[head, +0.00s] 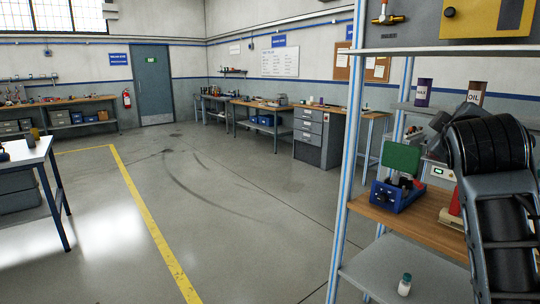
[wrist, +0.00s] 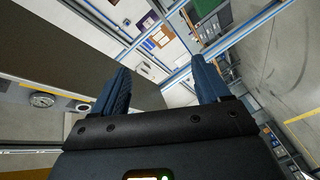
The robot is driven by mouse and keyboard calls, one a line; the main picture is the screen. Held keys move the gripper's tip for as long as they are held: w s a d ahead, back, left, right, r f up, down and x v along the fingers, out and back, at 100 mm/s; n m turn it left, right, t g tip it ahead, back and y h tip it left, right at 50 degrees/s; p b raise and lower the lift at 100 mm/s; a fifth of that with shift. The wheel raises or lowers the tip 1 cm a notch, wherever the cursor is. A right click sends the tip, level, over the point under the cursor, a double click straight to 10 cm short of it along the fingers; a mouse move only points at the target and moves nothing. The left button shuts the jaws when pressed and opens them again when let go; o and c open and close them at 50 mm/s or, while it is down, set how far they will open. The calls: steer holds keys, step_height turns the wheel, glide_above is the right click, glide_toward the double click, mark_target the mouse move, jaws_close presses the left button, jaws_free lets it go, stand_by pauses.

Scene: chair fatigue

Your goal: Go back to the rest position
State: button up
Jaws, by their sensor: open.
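My gripper (wrist: 160,88) shows in the wrist view with its two blue fingers spread apart and nothing between them. In the wrist view the room appears tilted, with blue-and-white rack posts beyond the fingers. In the head view my arm (head: 490,165) is at the right edge, raised in front of the rack (head: 346,160). My fingertips cannot be made out in the head view.
The rack's wooden shelf (head: 385,214) holds a blue device with a green panel (head: 401,158), close to my arm. A small white bottle (head: 404,285) stands on the lower shelf. A white-topped table (head: 22,152) is at left. The floor (head: 200,190) between is clear.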

steer(key=s+a+f+y, duration=0.2)
steer(key=s+a+f, duration=0.15)
steer(key=f, duration=0.55)
steer(key=s+a+f+y, duration=0.2)
steer(key=s+f, duration=0.2)
steer(key=f, duration=0.6)
steer(key=s+a+f+m+y, duration=0.2)
steer(key=s+a+f, duration=0.3)
steer(key=s+f, duration=0.7)
steer(key=s+a+f+m+y, duration=0.1)
steer(key=s+a+f+m, duration=0.15)
steer(key=s, duration=1.45)
steer(key=s+r+m+y, duration=0.1)
steer(key=s+r, duration=0.3)
steer(key=s, duration=1.2)
steer(key=shift+r+m, duration=0.2)
steer(key=shift+m, duration=0.45)
